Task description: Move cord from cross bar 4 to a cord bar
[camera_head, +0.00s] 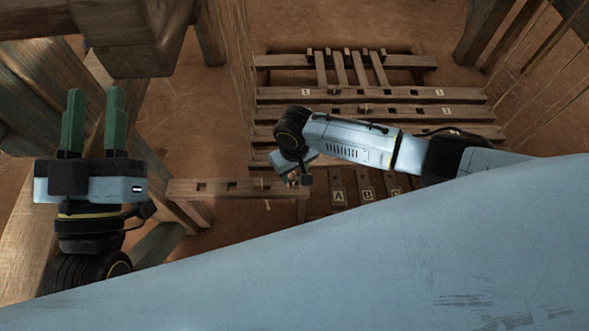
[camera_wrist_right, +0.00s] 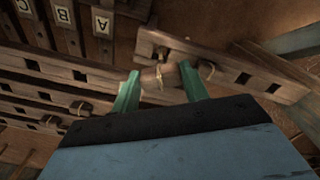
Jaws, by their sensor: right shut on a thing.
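My right gripper (camera_head: 297,178) is low beside the right end of a slotted wooden bar (camera_head: 235,188). In the right wrist view, my right gripper (camera_wrist_right: 159,74) has its green fingers closed on a short brown wooden piece with pale cord (camera_wrist_right: 161,80) around it. The held piece is right in front of a slotted bar (camera_wrist_right: 243,66); whether they touch is unclear. My left gripper (camera_head: 93,122) is open and empty at the left, fingers apart. Numbered cross bars (camera_head: 375,95) lie beyond my right arm; which is number 4 is unclear.
Lettered wooden treadles (camera_head: 338,192) lie just right of the right gripper, partly hidden by my arm. Wooden loom posts (camera_head: 228,60) and beams stand at the left and upper right. Bare brown floor (camera_head: 300,28) shows at the back.

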